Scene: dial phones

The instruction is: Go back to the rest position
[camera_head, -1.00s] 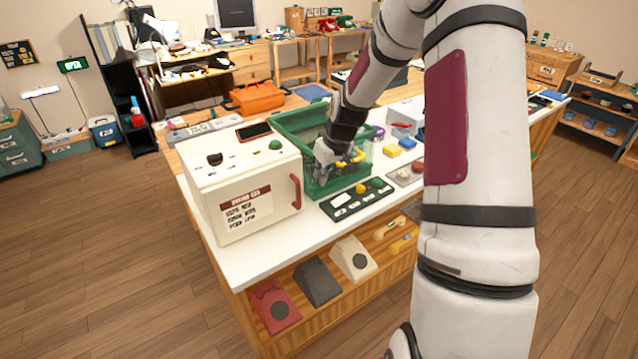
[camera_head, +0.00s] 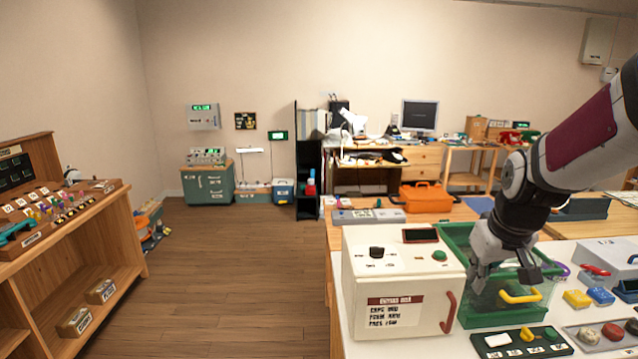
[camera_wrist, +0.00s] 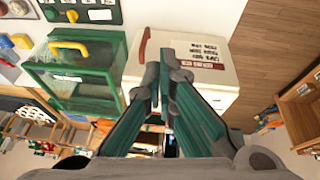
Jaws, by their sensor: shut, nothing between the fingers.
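My gripper (camera_head: 512,284) hangs from my arm at the right of the head view, over the green bin (camera_head: 452,236) with the yellow handle. It is empty. In the wrist view the two fingers (camera_wrist: 160,82) run close together, in front of the white box with the red handle. The green bin (camera_wrist: 116,75) shows there to the left of the fingers. Whether the fingertips are inside the bin or just above it is hard to tell.
The white box (camera_head: 385,290) stands left of the bin on the white counter. A black button panel (camera_head: 520,345) lies in front. Yellow and blue blocks (camera_head: 577,299) sit to the right. A wooden shelf (camera_head: 110,260) stands at far left. The floor (camera_head: 240,270) between is clear.

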